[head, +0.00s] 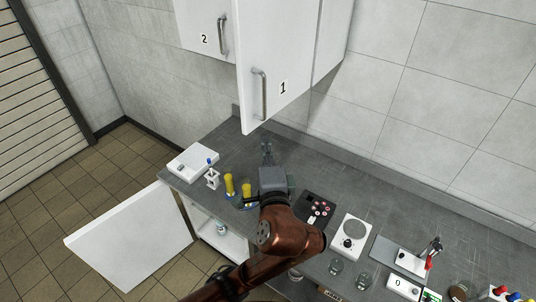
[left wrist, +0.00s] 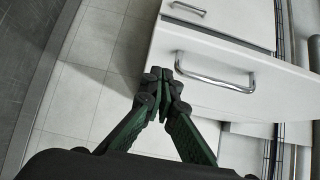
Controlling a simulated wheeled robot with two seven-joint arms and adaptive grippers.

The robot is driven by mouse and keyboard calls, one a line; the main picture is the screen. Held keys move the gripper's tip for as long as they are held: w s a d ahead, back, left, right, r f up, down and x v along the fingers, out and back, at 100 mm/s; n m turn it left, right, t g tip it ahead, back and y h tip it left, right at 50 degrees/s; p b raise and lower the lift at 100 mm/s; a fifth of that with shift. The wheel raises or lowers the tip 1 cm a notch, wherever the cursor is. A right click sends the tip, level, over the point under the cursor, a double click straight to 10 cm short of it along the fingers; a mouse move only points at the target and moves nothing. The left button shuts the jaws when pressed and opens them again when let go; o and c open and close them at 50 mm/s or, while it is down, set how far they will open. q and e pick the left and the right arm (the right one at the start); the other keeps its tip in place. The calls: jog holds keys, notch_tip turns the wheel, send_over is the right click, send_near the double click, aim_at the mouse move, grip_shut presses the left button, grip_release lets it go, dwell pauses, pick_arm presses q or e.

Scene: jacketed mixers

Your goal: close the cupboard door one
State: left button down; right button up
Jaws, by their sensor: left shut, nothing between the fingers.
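Cupboard door one (head: 290,50) is the white wall-cupboard door marked 1. It stands swung out from its cupboard (head: 331,38), with its upright handle (head: 260,93) towards me. My left gripper (head: 267,148) is shut and empty, just below the door's lower edge and above the counter in the head view. In the left wrist view my shut fingertips (left wrist: 166,74) lie in front of a white door panel (left wrist: 240,98) with a bar handle (left wrist: 215,75), probably door one. I cannot tell whether they touch it. My right gripper is out of view.
Door two (head: 195,25) is beside door one. A lower door (head: 130,243) stands open at the left. The counter (head: 300,165) holds a white device (head: 193,162), yellow-topped items (head: 229,184), a black panel (head: 316,208), a round-plate device (head: 351,238) and glassware.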

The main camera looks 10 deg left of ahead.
aim_at(253, 125)
pick_arm(q)
jog(key=w+a, duration=0.1)
jog(key=a, duration=0.1)
jog(key=w+a+p, duration=0.1)
jog(key=w+a, duration=0.1)
jog(key=shift+w+a, duration=0.15)
jog(key=shift+a, duration=0.05)
jog(key=shift+d, duration=0.1)
